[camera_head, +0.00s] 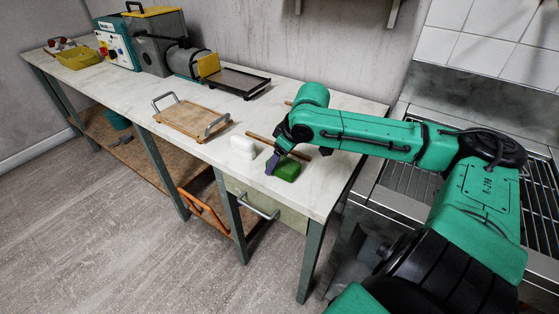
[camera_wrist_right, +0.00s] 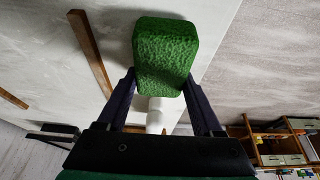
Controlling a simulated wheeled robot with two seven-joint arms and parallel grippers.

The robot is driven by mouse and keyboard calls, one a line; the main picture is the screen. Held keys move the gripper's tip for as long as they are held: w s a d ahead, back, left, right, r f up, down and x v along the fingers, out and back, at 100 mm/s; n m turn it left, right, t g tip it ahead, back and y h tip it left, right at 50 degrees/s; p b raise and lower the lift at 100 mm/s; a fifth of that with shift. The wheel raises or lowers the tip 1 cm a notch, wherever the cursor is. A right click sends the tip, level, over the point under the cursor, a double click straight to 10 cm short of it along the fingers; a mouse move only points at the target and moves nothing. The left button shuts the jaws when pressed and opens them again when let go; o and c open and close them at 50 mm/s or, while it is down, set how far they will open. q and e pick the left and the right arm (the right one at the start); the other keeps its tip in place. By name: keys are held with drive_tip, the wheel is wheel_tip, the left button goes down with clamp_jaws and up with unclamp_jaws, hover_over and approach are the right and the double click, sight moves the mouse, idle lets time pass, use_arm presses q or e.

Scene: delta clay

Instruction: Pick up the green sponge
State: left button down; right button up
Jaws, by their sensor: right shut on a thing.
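The green sponge (camera_head: 285,169) is at the front right of the white worktop. In the right wrist view the sponge (camera_wrist_right: 166,52) sits between the two dark fingers, with a shadow on the pale surface beside it. My right gripper (camera_head: 273,163) is shut on the sponge; it also shows in the wrist view (camera_wrist_right: 160,88). I cannot tell whether the sponge touches the worktop or is slightly above it. My left gripper is not in view.
A wooden tray with metal handles (camera_head: 191,119) is farther left. A grey machine (camera_head: 160,45) and a dark tray (camera_head: 238,82) stand at the back. A drawer handle (camera_head: 258,208) sticks out in front.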

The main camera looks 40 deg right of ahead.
wheel_tip(320, 180, up, 20)
drive_tip(key=p, duration=0.9)
drive_tip(key=shift+f, duration=0.2)
